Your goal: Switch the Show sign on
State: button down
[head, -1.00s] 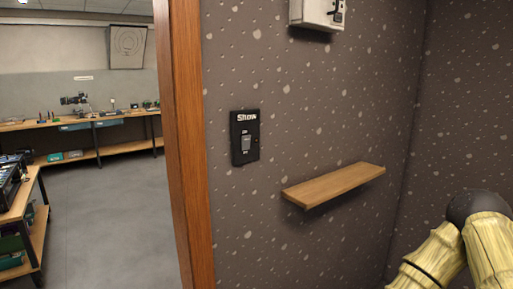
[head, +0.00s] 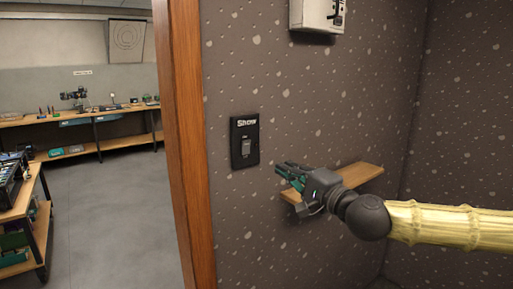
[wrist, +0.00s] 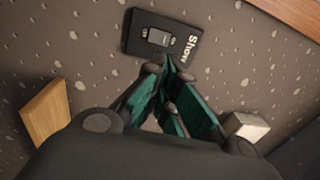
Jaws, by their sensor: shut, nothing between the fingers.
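The Show switch is a black wall plate (head: 244,141) with a white "Show" label and a small grey rocker (head: 246,148), on the speckled wall right of the door frame. In the wrist view the plate (wrist: 184,51) is tilted, above the fingertips, with its rocker (wrist: 158,38) visible. My gripper (head: 279,168) is to the right of the plate and a little lower in the head view, pointing left toward it. Its teal fingers are shut and empty. In the wrist view the fingertips (wrist: 160,68) overlap the plate's lower edge; contact cannot be told.
A wooden shelf (head: 362,174) juts from the wall behind my gripper. A white box (head: 318,14) hangs higher up. The wooden door frame (head: 184,140) stands left of the plate, with workbenches (head: 80,116) beyond.

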aim_at(251, 141)
jog(key=shift+d+r, duration=0.25)
jog(key=shift+r, duration=0.25)
jog(key=p+x, duration=0.5)
jog(key=x, duration=0.8)
jog(key=shift+a+r, duration=0.15)
jog(key=shift+w+a+p, duration=0.25)
jog(key=shift+w+p, duration=0.15)
jog(key=shift+a, duration=0.1)
